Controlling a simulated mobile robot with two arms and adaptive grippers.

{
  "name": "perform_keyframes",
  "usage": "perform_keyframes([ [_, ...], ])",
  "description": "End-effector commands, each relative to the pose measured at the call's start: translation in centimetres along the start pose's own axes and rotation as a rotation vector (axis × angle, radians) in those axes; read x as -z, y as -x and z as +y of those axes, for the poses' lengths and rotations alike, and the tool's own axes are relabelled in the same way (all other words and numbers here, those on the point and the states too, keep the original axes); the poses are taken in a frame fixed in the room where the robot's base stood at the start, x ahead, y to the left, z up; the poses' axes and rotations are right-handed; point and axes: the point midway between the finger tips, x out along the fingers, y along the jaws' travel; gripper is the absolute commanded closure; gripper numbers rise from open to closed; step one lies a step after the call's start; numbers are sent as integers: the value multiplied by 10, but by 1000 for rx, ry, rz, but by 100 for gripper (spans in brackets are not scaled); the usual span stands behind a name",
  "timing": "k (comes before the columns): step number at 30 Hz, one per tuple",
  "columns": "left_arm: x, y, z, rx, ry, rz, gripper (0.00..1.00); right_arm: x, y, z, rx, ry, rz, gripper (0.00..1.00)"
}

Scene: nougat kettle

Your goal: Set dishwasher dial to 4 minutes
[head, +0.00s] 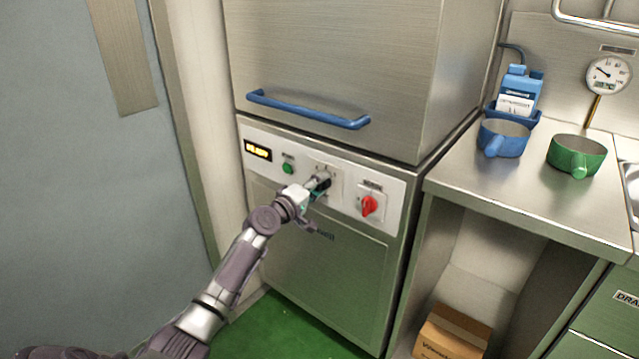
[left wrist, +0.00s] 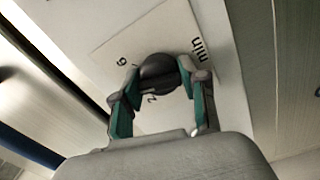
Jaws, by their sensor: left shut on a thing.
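The dishwasher (head: 320,270) has a white control panel (head: 263,136) with a dark display showing yellow characters, a green button (head: 288,168) and a red knob (head: 368,205). My left gripper (head: 321,184) is at the dial between the green button and the red knob. In the left wrist view its two teal-lined fingers are shut on the black round dial (left wrist: 158,74). Around the dial are the markings "6", "2" and "min" on a pale plate (left wrist: 130,40). The dial's pointer and the "4" mark cannot be made out. My right gripper is not in view.
A blue handle bar (head: 308,110) crosses the dishwasher hood above the panel. A cardboard box (head: 452,335) sits below.

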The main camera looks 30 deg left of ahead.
Motion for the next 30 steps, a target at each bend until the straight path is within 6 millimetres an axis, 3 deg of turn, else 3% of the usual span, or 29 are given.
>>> perform_keyframes([
  [12, 0, 0, -1, 2, 206, 0, 92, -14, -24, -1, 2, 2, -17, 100],
  [29, 0, 0, -1, 2, 236, 0, 92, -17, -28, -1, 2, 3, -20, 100],
  [30, 0, 0, -1, 2, 236, 0, 52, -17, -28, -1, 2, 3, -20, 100],
])
